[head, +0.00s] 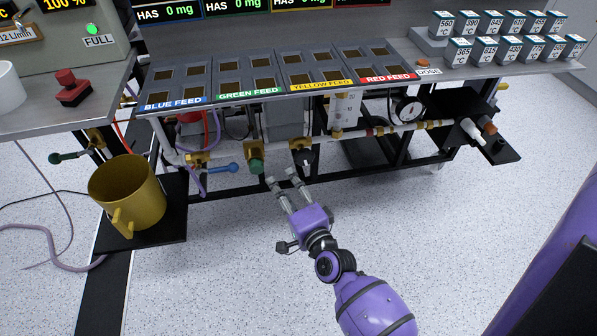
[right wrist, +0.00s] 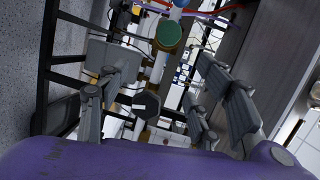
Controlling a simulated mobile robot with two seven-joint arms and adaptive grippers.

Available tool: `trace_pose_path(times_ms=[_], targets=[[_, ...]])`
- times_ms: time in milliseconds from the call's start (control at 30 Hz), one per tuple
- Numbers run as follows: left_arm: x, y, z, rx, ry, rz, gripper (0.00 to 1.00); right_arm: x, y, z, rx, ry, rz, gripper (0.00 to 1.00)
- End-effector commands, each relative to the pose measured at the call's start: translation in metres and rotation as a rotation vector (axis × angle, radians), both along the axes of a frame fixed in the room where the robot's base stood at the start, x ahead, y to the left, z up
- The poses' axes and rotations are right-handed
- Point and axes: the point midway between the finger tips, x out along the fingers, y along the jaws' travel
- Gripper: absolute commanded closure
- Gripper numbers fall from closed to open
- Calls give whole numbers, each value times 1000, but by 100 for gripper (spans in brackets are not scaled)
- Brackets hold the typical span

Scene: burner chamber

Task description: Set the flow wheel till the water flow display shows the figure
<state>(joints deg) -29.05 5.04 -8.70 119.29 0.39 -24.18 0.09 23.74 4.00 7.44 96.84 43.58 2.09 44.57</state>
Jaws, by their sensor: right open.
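Under the feed bench, a green round knob (head: 255,161) and a black knob (head: 304,157) with a pale mark sit on the pipework. Which one is the flow wheel I cannot tell for sure. My right gripper (head: 281,178) is open and empty, its fingers just in front of and below these knobs. In the right wrist view, the black knob (right wrist: 146,104) shows between the open fingers (right wrist: 155,90), and the green knob (right wrist: 168,34) lies beyond them. A card reading 12 L/min (head: 17,34) is at the top left. No water flow reading is legible. My left gripper is not in view.
A blue-handled lever (head: 225,168) is left of the green knob. A yellow mug (head: 128,195) stands on a low black platform. A red button (head: 73,88) is on the left bench. A gauge (head: 409,110) hangs at the right. The floor in front is clear.

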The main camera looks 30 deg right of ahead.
Motion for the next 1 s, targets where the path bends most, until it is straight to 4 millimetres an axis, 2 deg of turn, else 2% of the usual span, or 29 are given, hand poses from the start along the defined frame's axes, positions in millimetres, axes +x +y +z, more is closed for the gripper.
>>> trace_pose_path(times_ms=[33,100,200,333,467,567,800,1000], targets=[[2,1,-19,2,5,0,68,18,-14,-15,180,-49,-68,41],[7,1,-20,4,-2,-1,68,26,-36,-13,409,-110,-152,41],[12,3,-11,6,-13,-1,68,21,-63,-11,667,-176,-248,41],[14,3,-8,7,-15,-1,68,16,-78,-9,877,-241,-307,41],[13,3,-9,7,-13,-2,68,18,-82,-7,946,-265,-315,41],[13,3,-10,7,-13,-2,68,28,-85,-7,952,-267,-314,41],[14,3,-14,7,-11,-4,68,65,-96,-8,951,-264,-314,41],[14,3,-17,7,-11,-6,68,85,-103,-8,949,-263,-313,41]])
